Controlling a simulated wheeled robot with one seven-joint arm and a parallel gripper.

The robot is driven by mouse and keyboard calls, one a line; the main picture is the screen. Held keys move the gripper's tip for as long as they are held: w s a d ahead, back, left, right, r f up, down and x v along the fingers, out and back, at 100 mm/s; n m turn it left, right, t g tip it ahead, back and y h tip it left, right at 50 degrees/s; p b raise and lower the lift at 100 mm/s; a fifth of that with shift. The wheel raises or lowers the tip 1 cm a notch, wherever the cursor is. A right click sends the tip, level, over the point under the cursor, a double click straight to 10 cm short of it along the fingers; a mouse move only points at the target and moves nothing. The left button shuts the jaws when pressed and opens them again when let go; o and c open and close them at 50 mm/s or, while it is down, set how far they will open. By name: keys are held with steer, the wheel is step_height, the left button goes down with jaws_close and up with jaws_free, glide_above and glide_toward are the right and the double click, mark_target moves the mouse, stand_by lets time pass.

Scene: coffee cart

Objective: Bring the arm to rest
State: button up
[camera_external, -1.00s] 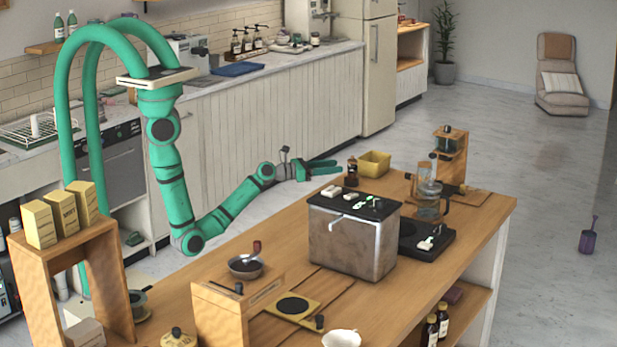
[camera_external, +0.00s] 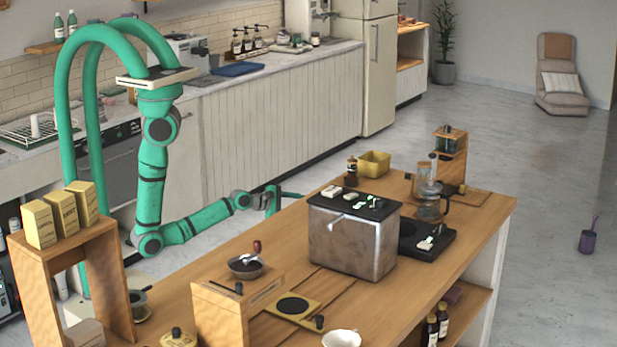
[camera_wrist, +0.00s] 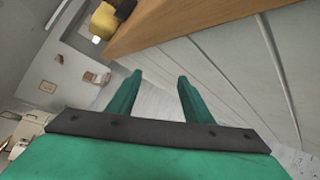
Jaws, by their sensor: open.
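My green gripper (camera_external: 282,194) is beside the far long edge of the wooden cart (camera_external: 460,216), on the side toward the back counter. It is open, and nothing shows between its two green fingers in the wrist view (camera_wrist: 155,95). My forearm is low and reaches right from the elbow, behind the cart. In the wrist view the cart's wooden top edge and pale panelled side (camera_wrist: 240,70) lie close on the right.
A black-topped metal machine (camera_external: 352,235), a yellow bin (camera_external: 374,164) and a dark grinder (camera_external: 351,174) stand on the cart. A wooden stand with yellow boxes (camera_external: 60,212) is at left. The back counter (camera_external: 280,100) runs behind. Floor at right (camera_external: 540,160) is mostly clear.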

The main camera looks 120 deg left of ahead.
steer(key=s+d+f+m+h, duration=0.1)
steer(key=d+f+m+h, duration=0.1)
steer(key=d+f+m, duration=0.4)
steer(key=s+d+f+m+h, duration=0.1)
steer(key=d+f+m, duration=0.1)
steer(key=d+m, duration=0.75)
steer(key=s+d+f+m+h, duration=0.15)
steer(key=d+f+m, duration=0.3)
steer(key=d, duration=0.55)
steer(key=d+r+m+t+h, duration=0.3)
steer(key=d+r+m, duration=0.5)
steer(key=d, duration=0.4)
steer(key=w+d+r+m+t+h, duration=0.1)
steer(key=d+r+m+t+h, duration=0.3)
steer(key=d+r+m, duration=0.4)
steer(key=d+r+h, duration=0.1)
steer(key=d+r, duration=0.1)
steer(key=d, duration=0.3)
steer(key=shift+w+d+r+t, duration=0.2)
steer(key=shift+d+t, duration=0.05)
steer(key=shift+t, duration=0.05)
